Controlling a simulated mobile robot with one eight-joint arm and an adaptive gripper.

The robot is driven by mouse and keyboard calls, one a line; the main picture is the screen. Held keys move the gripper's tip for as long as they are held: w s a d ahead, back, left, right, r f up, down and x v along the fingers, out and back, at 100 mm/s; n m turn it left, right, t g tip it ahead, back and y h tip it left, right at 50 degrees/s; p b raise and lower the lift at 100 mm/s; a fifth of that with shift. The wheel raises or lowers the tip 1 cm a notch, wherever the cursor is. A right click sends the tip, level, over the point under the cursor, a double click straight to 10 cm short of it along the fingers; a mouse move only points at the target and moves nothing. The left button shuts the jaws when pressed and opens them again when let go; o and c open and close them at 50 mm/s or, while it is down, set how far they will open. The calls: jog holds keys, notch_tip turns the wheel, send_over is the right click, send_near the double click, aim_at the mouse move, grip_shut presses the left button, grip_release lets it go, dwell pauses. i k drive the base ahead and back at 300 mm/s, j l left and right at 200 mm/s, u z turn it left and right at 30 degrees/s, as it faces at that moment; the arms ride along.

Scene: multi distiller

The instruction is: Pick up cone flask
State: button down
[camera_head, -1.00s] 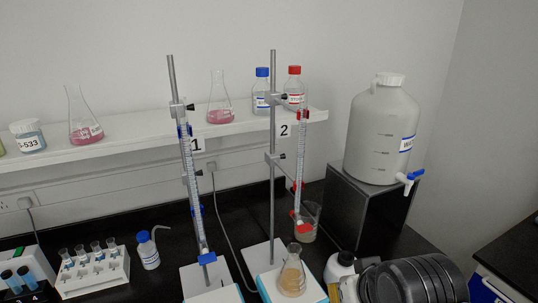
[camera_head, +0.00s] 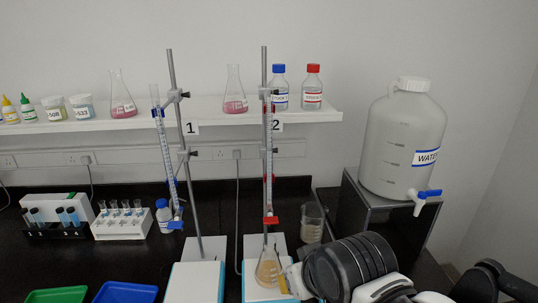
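A cone flask (camera_head: 268,271) with amber liquid stands upright on the white and blue base of burette stand 2 (camera_head: 252,247), below the burette (camera_head: 269,165). My gripper (camera_head: 284,281) comes in from the right, low over the base, with its fingers close beside the flask's right side. I cannot tell whether they touch the flask or stand around it. The finger gap is too small and partly hidden to judge. Two more cone flasks with pink liquid stand on the shelf, one at left (camera_head: 122,96) and one near the middle (camera_head: 235,92).
Burette stand 1 (camera_head: 199,270) stands just left. A beaker (camera_head: 312,224) stands behind my arm. A large water jug (camera_head: 405,140) sits on a black box at right. Tube racks (camera_head: 122,224) and green (camera_head: 57,295) and blue (camera_head: 125,293) trays are at left.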

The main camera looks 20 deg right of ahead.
aim_at(269, 265)
jog(key=k+j, duration=0.1)
jog(key=j, duration=1.65)
